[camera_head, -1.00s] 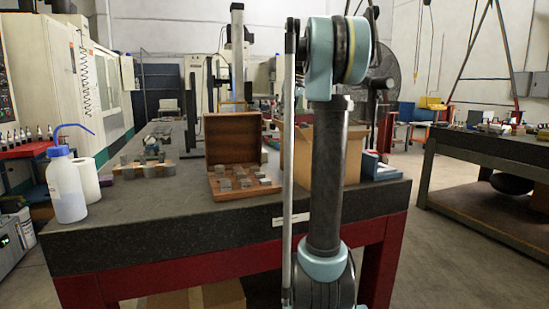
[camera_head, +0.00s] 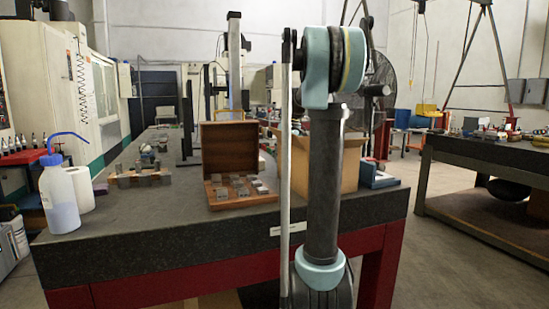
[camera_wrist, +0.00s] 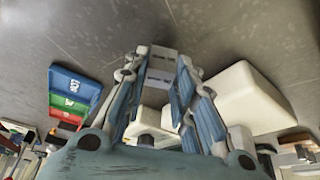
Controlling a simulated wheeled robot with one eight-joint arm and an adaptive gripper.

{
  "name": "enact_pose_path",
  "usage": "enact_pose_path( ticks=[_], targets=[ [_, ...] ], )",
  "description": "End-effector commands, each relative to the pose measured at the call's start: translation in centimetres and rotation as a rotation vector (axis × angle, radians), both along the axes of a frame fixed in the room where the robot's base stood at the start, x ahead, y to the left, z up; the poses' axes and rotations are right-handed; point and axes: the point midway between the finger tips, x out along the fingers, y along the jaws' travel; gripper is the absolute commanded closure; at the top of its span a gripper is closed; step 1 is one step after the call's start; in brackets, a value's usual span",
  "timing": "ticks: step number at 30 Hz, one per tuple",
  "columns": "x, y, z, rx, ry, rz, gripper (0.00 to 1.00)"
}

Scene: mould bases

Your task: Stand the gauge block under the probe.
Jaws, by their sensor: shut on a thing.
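In the wrist view my gripper (camera_wrist: 160,88) is shut on a small grey block (camera_wrist: 161,62) with marks on its face, which I take for the gauge block. It sits between the two fingertips, and its lower part is partly hidden. My gripper is outside the head view, where only my arm shows. In the head view a tall pale column (camera_head: 234,60) and a dark upright stand (camera_head: 187,115) rise at the back of the dark stone table (camera_head: 150,245). The probe itself is too small or hidden to make out.
An open wooden case (camera_head: 229,148) with several grey blocks stands on the table. Left of it are a wooden rack of blocks (camera_head: 145,179), a paper roll (camera_head: 80,188) and a wash bottle (camera_head: 60,200). A cardboard box (camera_head: 300,160) is partly behind my arm.

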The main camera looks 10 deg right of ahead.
Motion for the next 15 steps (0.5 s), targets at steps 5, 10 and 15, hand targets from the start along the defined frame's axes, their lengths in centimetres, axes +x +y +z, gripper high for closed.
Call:
enact_pose_path(
  ticks=[5, 10, 15],
  targets=[
    [1.6, 1.0, 0.0, 0.0, 0.0, 0.002, 1.0],
    [3.4, 2.1, -0.4, 0.0, 0.0, 0.0, 1.0],
    [3.2, 2.0, -1.2, 0.0, 0.0, -0.001, 1.0]
  ],
)
